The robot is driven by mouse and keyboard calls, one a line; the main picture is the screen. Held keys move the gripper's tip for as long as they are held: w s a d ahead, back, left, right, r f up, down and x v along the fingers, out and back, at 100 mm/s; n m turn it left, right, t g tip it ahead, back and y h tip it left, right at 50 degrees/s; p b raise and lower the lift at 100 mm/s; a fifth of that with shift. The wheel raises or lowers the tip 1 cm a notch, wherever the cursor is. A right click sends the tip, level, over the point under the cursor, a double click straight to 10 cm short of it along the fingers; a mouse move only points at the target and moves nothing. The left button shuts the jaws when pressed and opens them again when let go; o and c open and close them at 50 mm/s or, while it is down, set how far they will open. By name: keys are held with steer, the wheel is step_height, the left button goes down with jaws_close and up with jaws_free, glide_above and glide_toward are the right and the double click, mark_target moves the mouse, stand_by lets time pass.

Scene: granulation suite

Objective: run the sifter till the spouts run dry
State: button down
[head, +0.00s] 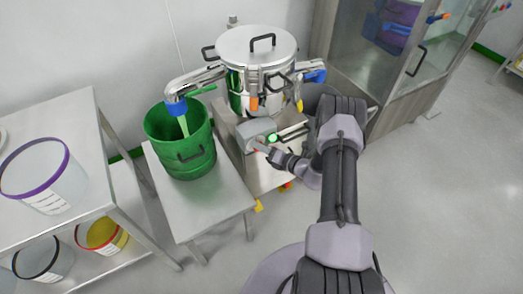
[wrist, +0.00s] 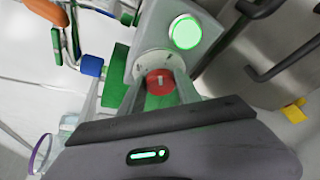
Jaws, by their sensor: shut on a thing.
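The sifter (head: 258,62) is a round steel drum with a handled lid, on a low stand. Its left spout (head: 192,82) ends in a blue cuff (head: 175,106) above a green bucket (head: 181,150). A pale greenish stream (head: 184,126) shows between cuff and bucket. The right spout has a blue cuff (head: 315,73); its outlet is hidden behind my arm. The grey control box (head: 255,133) has a lit green lamp (head: 272,138), also bright in the wrist view (wrist: 185,32). My gripper (head: 264,149) is shut on the box's red knob (wrist: 160,82).
A steel table (head: 222,195) bears the green bucket. At left, a steel rack (head: 75,115) holds a purple-rimmed tub (head: 48,185), with yellow (head: 100,236) and black-rimmed (head: 45,262) tubs below. A glass-doored cabinet (head: 400,60) stands at right. The right floor is clear.

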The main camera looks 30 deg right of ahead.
steer(key=m+y, duration=0.1)
steer(key=m, duration=0.1)
steer(key=m+t+b, duration=0.1)
steer(key=m, duration=0.1)
steer(key=shift+f+t+y, duration=0.2)
steer(key=shift+t+y, duration=0.1)
steer(key=shift+y, duration=0.1)
steer(key=shift+m, duration=0.4)
steer(key=c, duration=0.9)
jaws_free()
steer(key=shift+o, duration=0.2)
steer(key=f+p+v, duration=0.1)
steer(key=p+v, duration=0.4)
steer(key=v, duration=1.2)
steer(key=shift+s+d+r, duration=0.2)
steer(key=shift+r, duration=0.2)
